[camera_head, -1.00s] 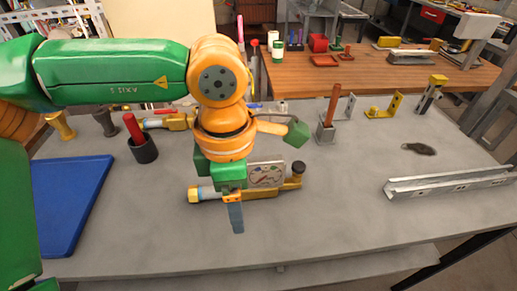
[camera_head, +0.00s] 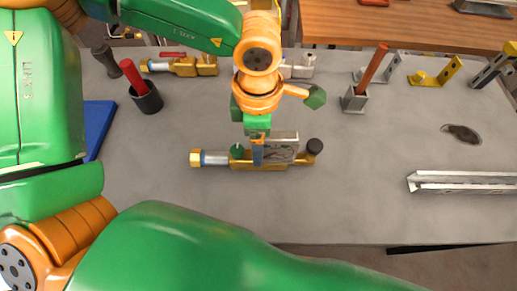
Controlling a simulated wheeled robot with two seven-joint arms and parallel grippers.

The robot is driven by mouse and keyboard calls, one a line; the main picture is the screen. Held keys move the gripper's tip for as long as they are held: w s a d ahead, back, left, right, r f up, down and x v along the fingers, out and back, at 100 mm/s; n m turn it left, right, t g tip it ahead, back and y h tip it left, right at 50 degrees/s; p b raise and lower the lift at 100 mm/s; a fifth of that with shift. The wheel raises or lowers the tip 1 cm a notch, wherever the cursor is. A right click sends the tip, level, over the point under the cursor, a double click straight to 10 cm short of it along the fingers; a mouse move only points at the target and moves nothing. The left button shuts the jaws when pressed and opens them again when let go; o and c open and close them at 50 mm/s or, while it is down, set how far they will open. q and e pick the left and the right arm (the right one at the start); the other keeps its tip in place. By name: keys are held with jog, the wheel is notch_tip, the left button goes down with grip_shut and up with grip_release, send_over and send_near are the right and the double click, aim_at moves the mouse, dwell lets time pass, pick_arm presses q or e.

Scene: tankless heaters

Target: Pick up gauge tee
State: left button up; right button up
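The gauge tee (camera_head: 270,163) lies on the grey workbench. It has a brass body, a pale square gauge, a silver pipe with a brass hex end at the left, and a black cap at the right. My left gripper (camera_head: 258,155) points down over its middle, with a blue-grey finger in front of the brass body. The other finger is hidden, so I cannot tell whether it is open or whether it touches the tee. My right gripper is not in view.
A red-handled tool stands in a dark cup (camera_head: 146,97), and a wooden handle stands in a metal holder (camera_head: 354,99). Another brass fitting (camera_head: 183,66) lies behind. A metal channel (camera_head: 462,182) lies right. Bench between tee and channel is clear.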

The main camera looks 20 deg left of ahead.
pick_arm(q)
jog(key=shift+s+r, duration=0.1)
jog(key=shift+s, duration=0.1)
jog(key=c, duration=0.9)
grip_shut()
jog(key=shift+w, duration=0.1)
